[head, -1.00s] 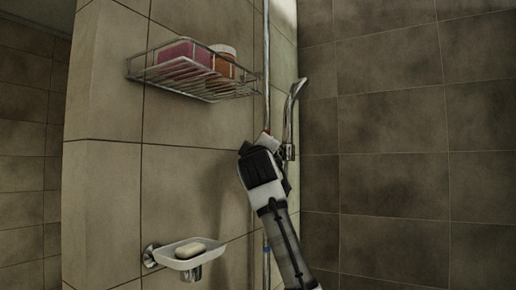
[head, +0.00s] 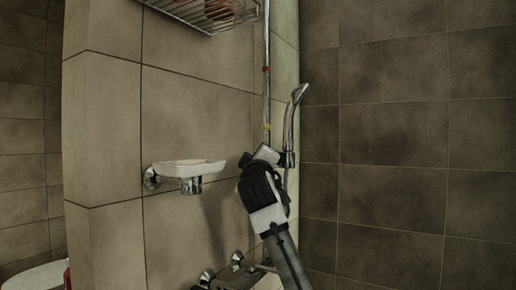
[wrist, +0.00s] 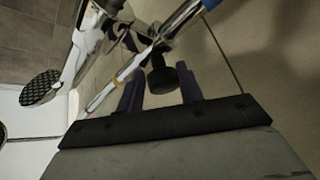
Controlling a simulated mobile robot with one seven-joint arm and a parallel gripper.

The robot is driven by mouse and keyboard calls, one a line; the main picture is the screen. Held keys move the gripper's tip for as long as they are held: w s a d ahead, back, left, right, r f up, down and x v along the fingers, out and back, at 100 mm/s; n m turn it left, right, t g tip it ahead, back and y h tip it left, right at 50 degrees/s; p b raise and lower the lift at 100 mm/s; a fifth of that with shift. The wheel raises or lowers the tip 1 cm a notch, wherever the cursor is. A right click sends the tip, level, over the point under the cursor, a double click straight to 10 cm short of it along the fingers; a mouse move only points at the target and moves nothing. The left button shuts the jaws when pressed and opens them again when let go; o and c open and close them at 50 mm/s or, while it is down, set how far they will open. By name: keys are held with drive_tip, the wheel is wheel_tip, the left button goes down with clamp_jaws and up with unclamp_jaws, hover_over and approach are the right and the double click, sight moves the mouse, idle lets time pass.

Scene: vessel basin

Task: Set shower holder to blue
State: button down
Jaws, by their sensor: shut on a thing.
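The chrome shower rail (head: 267,95) runs vertically by the wall corner, with a red band (head: 266,69) and a lower yellow band (head: 267,127). The blue band (wrist: 209,3) shows only at the top edge of the wrist view. The shower holder (head: 288,159) carries the tilted hand shower (head: 292,110). It sits below the yellow band; in the wrist view it lies between the yellow and blue bands, close to blue. My gripper (wrist: 160,88) is shut on the holder's black knob (wrist: 161,76). In the head view my gripper (head: 264,155) hides the rail there.
A white soap dish (head: 190,168) juts from the wall to the left of my arm. A wire basket (head: 205,14) hangs above. Chrome taps (head: 222,270) stick out low on the wall beside my arm. Dark tiled wall (head: 400,150) fills the right, with free room in front.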

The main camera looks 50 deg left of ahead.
wheel_tip(320, 180, down, 11)
drive_tip(key=b, duration=0.4)
drive_tip(key=shift+a, duration=0.15)
drive_tip(key=shift+f, duration=0.1)
drive_tip(key=c, duration=1.1)
unclamp_jaws()
drive_tip(key=shift+a, duration=0.1)
drive_tip(key=b+v, duration=0.1)
drive_tip(key=v, duration=0.6)
drive_tip(key=b+v, duration=0.1)
drive_tip(key=v, duration=0.5)
drive_tip(key=shift+s+d, duration=0.25)
drive_tip(key=shift+d, duration=0.15)
drive_tip(key=shift+s, duration=0.1)
